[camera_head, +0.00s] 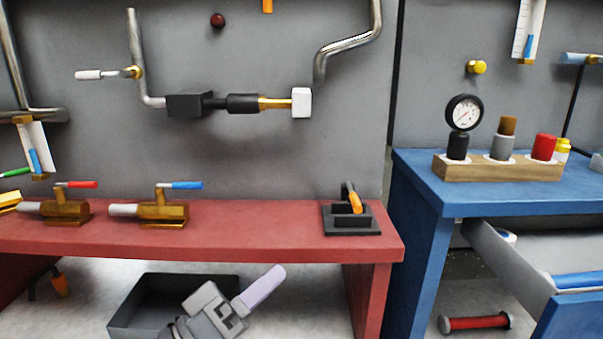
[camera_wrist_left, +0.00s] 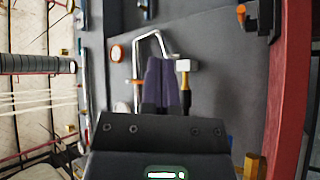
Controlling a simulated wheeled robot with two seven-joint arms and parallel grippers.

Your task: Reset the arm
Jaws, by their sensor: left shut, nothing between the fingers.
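My left gripper (camera_head: 272,278) is low in the head view, in front of the red bench and beside the dark open bin on the floor. Its pale purple fingers are together and point up to the right, with nothing between them. In the left wrist view the fingers (camera_wrist_left: 162,75) also lie together, dark purple, with the grey wall and its pipes beyond. My right gripper is not in view.
The red bench (camera_head: 290,223) holds brass valves with red (camera_head: 62,211) and blue (camera_head: 162,212) handles and a black holder (camera_head: 352,220). The dark bin (camera_head: 130,313) is below. A blue bench (camera_head: 470,196) with an open drawer stands right.

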